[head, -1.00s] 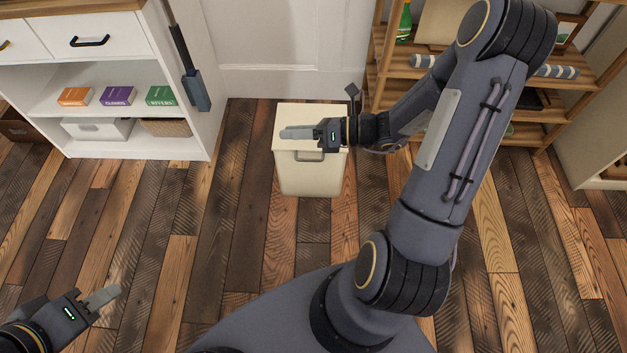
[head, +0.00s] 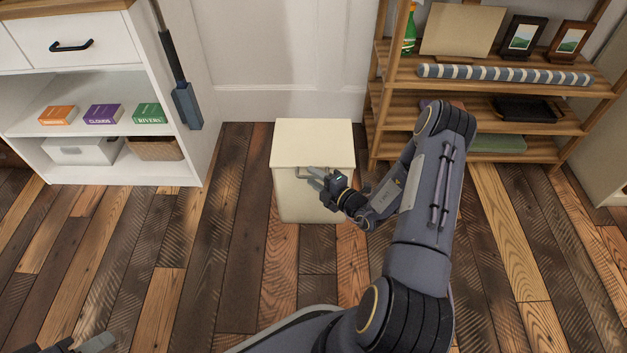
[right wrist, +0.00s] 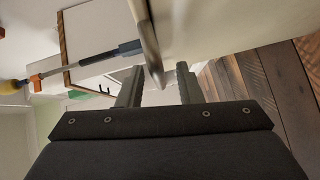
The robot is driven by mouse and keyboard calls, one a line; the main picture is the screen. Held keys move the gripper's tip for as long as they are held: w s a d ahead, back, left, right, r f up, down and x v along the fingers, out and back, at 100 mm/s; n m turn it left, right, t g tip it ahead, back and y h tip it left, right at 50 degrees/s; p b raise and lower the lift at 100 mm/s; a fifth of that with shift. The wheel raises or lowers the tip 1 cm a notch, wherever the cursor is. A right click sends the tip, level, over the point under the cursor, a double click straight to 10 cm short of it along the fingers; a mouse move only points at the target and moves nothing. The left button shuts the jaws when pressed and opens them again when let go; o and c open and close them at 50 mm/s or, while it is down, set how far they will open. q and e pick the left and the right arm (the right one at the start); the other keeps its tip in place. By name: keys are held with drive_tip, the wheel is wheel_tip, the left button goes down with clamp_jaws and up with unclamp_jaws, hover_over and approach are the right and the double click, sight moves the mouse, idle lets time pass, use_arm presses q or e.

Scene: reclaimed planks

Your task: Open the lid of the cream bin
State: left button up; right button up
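The cream bin (head: 296,204) stands on the floor ahead of me, with its flat lid (head: 312,144) shut. A metal bar handle (head: 307,169) sits at the front top edge of the lid. My right gripper (head: 318,180) is at this handle, in front of the bin. In the right wrist view its two fingers (right wrist: 158,88) are apart, and the handle bar (right wrist: 148,48) runs into the space between them, not clamped. The bin's cream face (right wrist: 215,25) fills the upper right there. Only a tip of my left gripper (head: 92,343) shows at the bottom left corner.
A white cabinet (head: 100,160) with boxes and a basket stands left of the bin. A wooden shelf rack (head: 400,160) with frames and a striped roll stands to the right. A white door (head: 285,60) is behind. The plank floor in front is clear.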

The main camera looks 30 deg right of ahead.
drive_tip(key=shift+w+a, duration=0.1)
drive_tip(key=shift+w, duration=0.3)
clamp_jaws()
